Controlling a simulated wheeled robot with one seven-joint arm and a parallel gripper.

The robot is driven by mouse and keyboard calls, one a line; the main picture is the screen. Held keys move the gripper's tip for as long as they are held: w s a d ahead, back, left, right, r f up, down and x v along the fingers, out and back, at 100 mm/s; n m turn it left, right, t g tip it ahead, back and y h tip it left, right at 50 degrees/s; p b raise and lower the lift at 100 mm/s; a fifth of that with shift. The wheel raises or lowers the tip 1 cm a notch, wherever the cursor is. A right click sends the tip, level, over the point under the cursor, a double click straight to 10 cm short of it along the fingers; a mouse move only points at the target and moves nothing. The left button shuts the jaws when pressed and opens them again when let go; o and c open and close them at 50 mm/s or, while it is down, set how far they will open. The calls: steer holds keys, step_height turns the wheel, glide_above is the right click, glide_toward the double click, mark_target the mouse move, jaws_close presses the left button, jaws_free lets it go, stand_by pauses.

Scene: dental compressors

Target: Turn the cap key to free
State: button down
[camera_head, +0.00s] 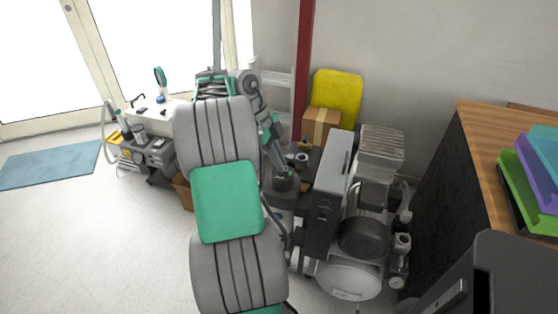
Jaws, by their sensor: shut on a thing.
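I cannot make out a cap key in this view; any such part is too small to tell or hidden. A grey compressor (346,280) with a rounded tank stands right of centre on the floor. A tall dark box (324,205) stands at its left side. A ribbed, pale housing (381,147) is at its back, and small cylindrical fittings (401,243) are on its right side. My gripper is not in view, so what it holds cannot be seen.
A grey dental chair (215,130) with a green pad (227,201) stands left of the compressor. A wood-topped counter (480,135) with coloured trays (535,165) is at the right. A yellow panel (336,95) and cardboard box (321,127) stand behind.

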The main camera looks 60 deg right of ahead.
steer(key=shift+n+b, duration=0.3)
steer(key=shift+n, duration=0.1)
steer(key=n+h+b, duration=0.1)
steer(key=n, duration=0.1)
steer(key=n+h+b, duration=0.1)
steer(key=n, duration=0.1)
steer(key=shift+s+a+f+n+t+b, duration=0.1)
steer(key=shift+a+n+t+b, duration=0.1)
steer(key=shift+n+t+b, duration=0.15)
steer(key=n+t+b, duration=0.1)
steer(key=n, duration=0.1)
steer(key=n+h+b, duration=0.1)
steer(key=n, duration=0.2)
steer(key=shift+s+a+n+t+b, duration=0.15)
steer(key=shift+s+n+t+b, duration=0.1)
steer(key=shift+t+b, duration=0.1)
steer(key=shift+h, duration=0.3)
stand_by(0.7)
steer(key=c, duration=1.5)
jaws_free()
steer(key=shift+c, duration=0.2)
steer(key=p+v, duration=0.2)
steer(key=v, duration=0.6)
